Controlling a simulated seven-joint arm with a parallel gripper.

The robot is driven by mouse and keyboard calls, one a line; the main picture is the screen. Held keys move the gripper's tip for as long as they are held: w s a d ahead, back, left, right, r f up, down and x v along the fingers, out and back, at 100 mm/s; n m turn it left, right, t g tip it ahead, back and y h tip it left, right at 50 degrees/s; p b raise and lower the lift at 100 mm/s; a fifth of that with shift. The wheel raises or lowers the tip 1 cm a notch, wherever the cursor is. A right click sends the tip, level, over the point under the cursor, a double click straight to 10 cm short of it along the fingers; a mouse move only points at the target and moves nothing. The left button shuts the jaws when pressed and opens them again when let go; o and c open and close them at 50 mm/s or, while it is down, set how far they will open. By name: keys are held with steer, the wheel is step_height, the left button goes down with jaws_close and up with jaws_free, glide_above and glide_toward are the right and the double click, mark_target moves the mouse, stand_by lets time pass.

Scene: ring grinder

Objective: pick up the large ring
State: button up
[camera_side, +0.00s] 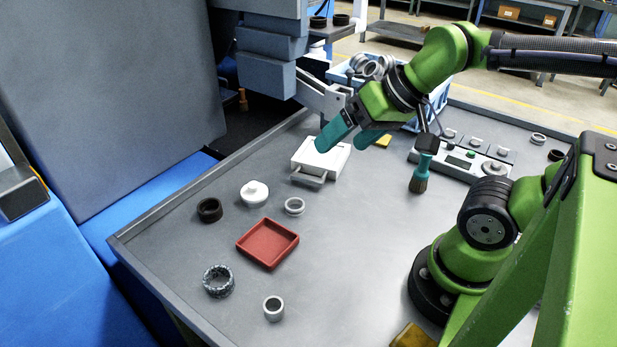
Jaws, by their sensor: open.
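The largest ring on the near part of the grey table is a mottled grey-black ring (218,281), left of the front. A black ring (210,210) lies farther back, a low silver ring (294,206) lies right of it, and a small grey ring (273,308) stands near the front. My gripper (340,146) has teal fingers, is open and appears empty. It is above the white box with a drawer-like front (322,158), well behind and right of the mottled ring.
A red tray (268,243) lies between the rings. A white lidded dish (254,193) stands behind it. A control panel (462,160) and a teal-handled brush (421,172) are at the right. A blue crate (345,72) holding silver rings stands behind my gripper. The table's middle is clear.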

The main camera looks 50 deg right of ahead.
steer(key=n+g+h, duration=0.2)
steer(key=n+g, duration=0.4)
glide_above(209, 205)
steer(key=s+a, duration=0.2)
step_height(209, 205, down, 19)
steer(key=shift+s+d+r, duration=0.1)
steer(key=shift+s, duration=0.05)
steer(key=shift+d+f, duration=0.15)
steer(key=shift+f, duration=1.2)
steer(key=shift+d+f, duration=0.15)
steer(key=shift+f, duration=1.2)
steer(key=shift+c, duration=0.4)
